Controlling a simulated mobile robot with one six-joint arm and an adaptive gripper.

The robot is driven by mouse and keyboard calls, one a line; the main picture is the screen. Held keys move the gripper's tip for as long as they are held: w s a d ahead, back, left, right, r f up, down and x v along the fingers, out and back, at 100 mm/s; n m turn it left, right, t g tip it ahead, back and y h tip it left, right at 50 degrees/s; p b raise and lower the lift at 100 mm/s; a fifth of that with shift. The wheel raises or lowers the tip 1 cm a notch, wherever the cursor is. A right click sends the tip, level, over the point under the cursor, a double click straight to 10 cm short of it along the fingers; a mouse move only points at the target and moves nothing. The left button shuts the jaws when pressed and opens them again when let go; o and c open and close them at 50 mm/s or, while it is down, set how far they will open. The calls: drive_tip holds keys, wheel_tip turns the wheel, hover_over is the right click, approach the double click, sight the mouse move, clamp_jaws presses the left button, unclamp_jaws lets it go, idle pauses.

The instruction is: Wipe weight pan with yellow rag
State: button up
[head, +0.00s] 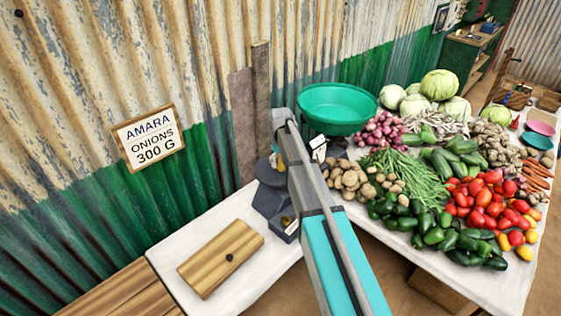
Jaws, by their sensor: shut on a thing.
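My arm reaches up across the middle of the view over the scale, but my gripper does not show; the arm's links cover the area behind them. The yellow rag is not visible. A dark grey balance scale (269,201) stands on the table, partly behind my arm. A green bowl-shaped pan (337,107) sits raised at its right side. A dark flat plate (268,172) shows at the scale's left, beside my arm; I cannot tell whether it is the weight pan.
A wooden board (220,258) lies on the white-covered table (183,226) at the left front. Potatoes (350,180), green beans (396,171), tomatoes (490,200) and peppers (425,228) crowd the right side.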

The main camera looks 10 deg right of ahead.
sight(280, 156)
drive_tip(key=shift+r, duration=0.25)
drive_tip(key=shift+r+p, duration=1.4)
drive_tip(key=shift+p, duration=0.1)
drive_tip(key=shift+f, duration=0.1)
